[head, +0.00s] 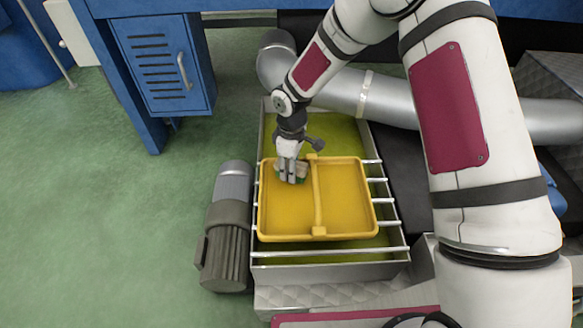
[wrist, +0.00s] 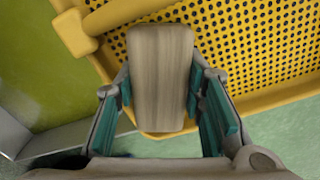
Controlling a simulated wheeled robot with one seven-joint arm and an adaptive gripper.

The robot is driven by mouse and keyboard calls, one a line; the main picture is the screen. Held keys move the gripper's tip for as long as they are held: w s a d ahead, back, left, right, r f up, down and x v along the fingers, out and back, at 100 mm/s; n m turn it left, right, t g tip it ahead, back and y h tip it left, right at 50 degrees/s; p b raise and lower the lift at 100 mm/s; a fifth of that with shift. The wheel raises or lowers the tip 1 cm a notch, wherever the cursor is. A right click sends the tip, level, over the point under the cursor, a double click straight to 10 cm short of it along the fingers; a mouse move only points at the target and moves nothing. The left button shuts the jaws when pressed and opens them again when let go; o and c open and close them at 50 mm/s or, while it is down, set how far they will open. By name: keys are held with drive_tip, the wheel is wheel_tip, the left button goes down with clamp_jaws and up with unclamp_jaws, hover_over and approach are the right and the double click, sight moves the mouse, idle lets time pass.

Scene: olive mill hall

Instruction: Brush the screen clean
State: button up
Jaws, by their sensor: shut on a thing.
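My gripper (head: 289,173) points down over the left part of the yellow screen (head: 345,205) in the head view. The gripper (wrist: 160,95) is shut on a brush with a pale wooden back (wrist: 161,65), its teal pads on either side of it. The brush's bristles are hidden beneath the wood, and I cannot tell whether they touch the screen. The screen is a yellow rimmed frame with a dark-holed mesh (wrist: 235,45) and a bar across its middle. It rests on metal rods. I see no clear debris on the mesh.
The rods span a metal tank (head: 335,258) with yellow-green contents (head: 345,130). A grey motor (head: 228,230) stands to its left. A silver duct (head: 390,105) runs behind it, and a blue cabinet (head: 160,70) stands back left. The green floor at left is clear.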

drive_tip(key=shift+d+f, duration=0.1)
drive_tip(key=shift+d, duration=0.05)
drive_tip(key=shift+r+p, duration=2.3)
drive_tip(key=shift+r, duration=0.7)
drive_tip(key=shift+r+p, duration=1.15)
drive_tip(key=shift+r, duration=0.45)
